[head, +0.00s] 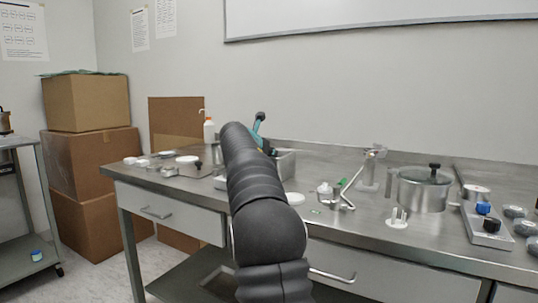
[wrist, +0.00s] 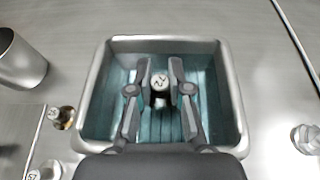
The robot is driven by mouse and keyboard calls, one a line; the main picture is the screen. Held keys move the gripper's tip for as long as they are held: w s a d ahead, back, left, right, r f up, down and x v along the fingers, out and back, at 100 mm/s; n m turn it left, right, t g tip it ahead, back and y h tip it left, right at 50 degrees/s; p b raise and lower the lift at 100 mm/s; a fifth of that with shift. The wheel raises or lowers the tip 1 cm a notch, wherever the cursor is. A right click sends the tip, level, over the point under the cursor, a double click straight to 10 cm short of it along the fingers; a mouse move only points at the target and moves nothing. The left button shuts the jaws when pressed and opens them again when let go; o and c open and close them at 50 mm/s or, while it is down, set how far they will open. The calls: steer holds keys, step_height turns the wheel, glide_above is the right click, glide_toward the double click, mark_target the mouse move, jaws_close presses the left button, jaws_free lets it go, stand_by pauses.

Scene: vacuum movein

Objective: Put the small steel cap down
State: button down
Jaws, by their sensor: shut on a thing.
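The small steel cap (wrist: 159,80), with a dark mark on its pale top, is between the fingers of my gripper (wrist: 162,72) in the wrist view. The fingers are shut on it. Cap and fingers are over a steel basin (wrist: 228,90) with a teal ribbed inside. I cannot tell whether the cap touches the basin floor. In the head view my arm hides the gripper and the cap; part of the basin (head: 286,164) shows to the right of the arm.
A steel cup (wrist: 20,60) is left of the basin. A small brass-coloured piece (wrist: 63,117) lies near its left wall, and a hex-shaped metal piece (wrist: 305,138) lies to the right. A lidded pot (head: 420,190) and a control box (head: 487,225) stand on the bench's right side.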

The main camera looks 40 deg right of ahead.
steer(key=shift+f, duration=0.5)
steer(key=shift+f, duration=0.25)
steer(key=c, duration=1.1)
jaws_free()
steer(key=shift+f, duration=0.15)
steer(key=shift+r, duration=0.4)
steer(key=v, duration=0.8)
steer(key=r+v, duration=0.1)
steer(key=v, duration=0.3)
steer(key=shift+b, duration=0.3)
